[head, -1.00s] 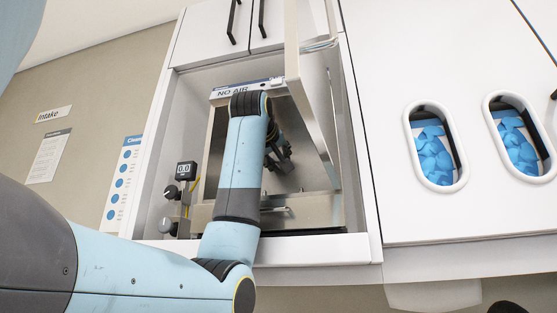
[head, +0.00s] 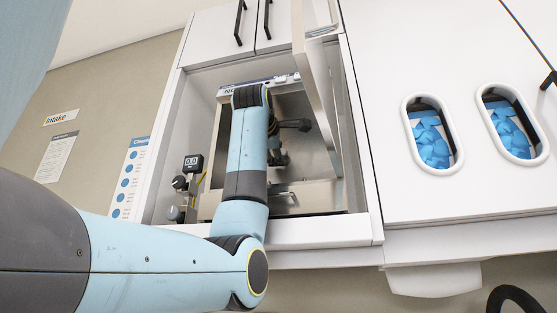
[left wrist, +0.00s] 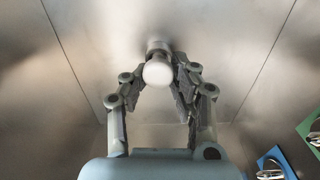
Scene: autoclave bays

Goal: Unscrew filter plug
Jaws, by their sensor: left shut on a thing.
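The filter plug (left wrist: 158,72) shows in the left wrist view as a round white knob on a short metal neck against the brushed metal chamber wall. My left gripper (head: 280,152) is inside the open autoclave chamber (head: 322,186), largely behind its own arm in the head view. In the left wrist view its two fingers (left wrist: 160,62) are closed in on either side of the plug and shut on it. The plug cannot be made out in the head view. My right gripper is not in view.
The autoclave door (head: 318,95) stands open on the chamber's right. A gauge reading 0.0 (head: 193,163) with knobs is at the left. Green (left wrist: 309,130) and blue (left wrist: 277,163) pieces with metal parts lie at the right of the wrist view. Two bins of blue items (head: 430,145) (head: 512,133) sit further right.

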